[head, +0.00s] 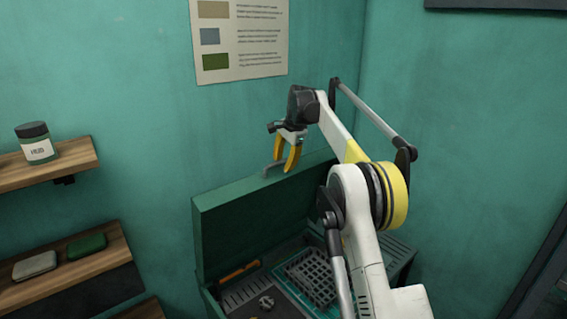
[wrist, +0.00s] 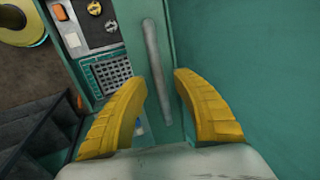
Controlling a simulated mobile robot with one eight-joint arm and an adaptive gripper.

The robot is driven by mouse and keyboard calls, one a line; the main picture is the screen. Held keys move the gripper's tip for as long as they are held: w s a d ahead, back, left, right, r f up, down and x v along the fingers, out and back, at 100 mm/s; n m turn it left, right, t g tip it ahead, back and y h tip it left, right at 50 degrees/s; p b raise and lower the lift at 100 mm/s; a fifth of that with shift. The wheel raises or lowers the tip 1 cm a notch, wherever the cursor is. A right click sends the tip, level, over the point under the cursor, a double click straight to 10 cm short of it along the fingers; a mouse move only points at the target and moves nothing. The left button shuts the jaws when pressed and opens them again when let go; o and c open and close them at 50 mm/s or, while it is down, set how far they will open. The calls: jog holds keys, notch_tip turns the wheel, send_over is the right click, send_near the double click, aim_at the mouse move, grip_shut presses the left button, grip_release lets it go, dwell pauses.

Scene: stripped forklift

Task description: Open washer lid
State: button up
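The green washer (head: 212,297) stands against the teal walls. Its lid (head: 245,220) is raised and stands about upright at the back, with the inside of the washer exposed. A grey bar handle (head: 272,169) sits on the lid's top edge. My gripper (head: 284,162) is just above and beside this handle, with its yellow fingers pointing down. In the wrist view my gripper (wrist: 164,82) is open, and the grey handle (wrist: 153,60) runs between the two fingers with a visible gap on each side. Nothing is held.
Inside the washer are a dark grid basket (head: 310,275), an orange-handled tool (head: 240,271) and a small metal part (head: 266,302). Wooden shelves at left hold a labelled jar (head: 37,143), a green block (head: 87,245) and a grey block (head: 34,265). A poster (head: 240,38) hangs behind.

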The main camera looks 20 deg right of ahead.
jog(key=v, duration=1.2)
jog(key=s+a+f+n+t+h+b, duration=0.1)
jog(key=s+a+f+n+b, duration=0.35)
jog(key=s+f+b, duration=0.55)
jog(key=s+a+f+n+t+b, duration=0.1)
jog(key=s+a+f+n+b, duration=0.2)
jog(key=s+a+f+b, duration=0.6)
jog(key=s+f+n+t+b, duration=0.1)
jog(key=s+f+n+b, duration=0.5)
jog(key=s+f+b, duration=0.9)
jog(key=s+d+f, duration=0.1)
jog(key=s+f, duration=1)
jog(key=f, duration=0.4)
jog(key=shift+b, duration=0.35)
jog(key=shift+n, duration=0.25)
jog(key=shift+c, duration=0.4)
dwell(0.6)
